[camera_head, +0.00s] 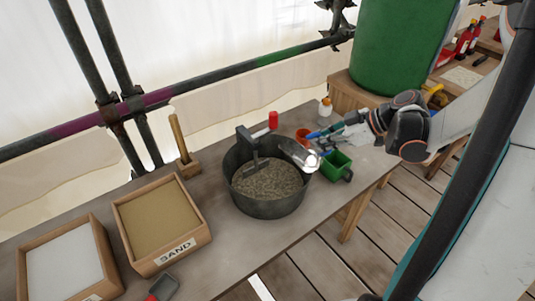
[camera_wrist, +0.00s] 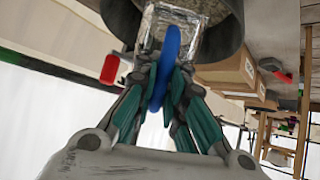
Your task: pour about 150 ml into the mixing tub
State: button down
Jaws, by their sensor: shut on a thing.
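The mixing tub (camera_head: 263,208) is a dark round tub on the bench, partly filled with a grey-brown grainy mix (camera_head: 268,180). A trowel-like tool (camera_head: 250,155) stands in it at the back left. My gripper (camera_head: 322,134) is at the tub's right and is shut on the blue handle (camera_wrist: 171,55) of a shiny metal jug (camera_head: 297,153). The jug is tilted over the tub's right rim. In the wrist view its metal body (camera_wrist: 190,22) shows beyond my fingers, with the dark tub behind. Its contents are hidden, and I see no clear stream.
A red-ended tool (camera_head: 273,120) and a small bottle (camera_head: 325,107) are at the back. A sand box (camera_head: 157,265) stands left. Bench front right is clear.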

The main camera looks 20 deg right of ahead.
jog(key=shift+d+f, duration=0.1)
jog(key=d+y+b, duration=0.1)
jog(key=b, duration=0.2)
jog(key=shift+s+f+t, duration=0.35)
jog(key=shift+t, duration=0.05)
jog(key=s+d+f+t+y+b, duration=0.3)
jog(key=d+t+y+b, duration=0.1)
jog(key=y, duration=0.1)
jog(key=shift+d+f+m, duration=0.25)
jog(key=shift+d+m, duration=0.1)
jog(key=shift+m, duration=0.05)
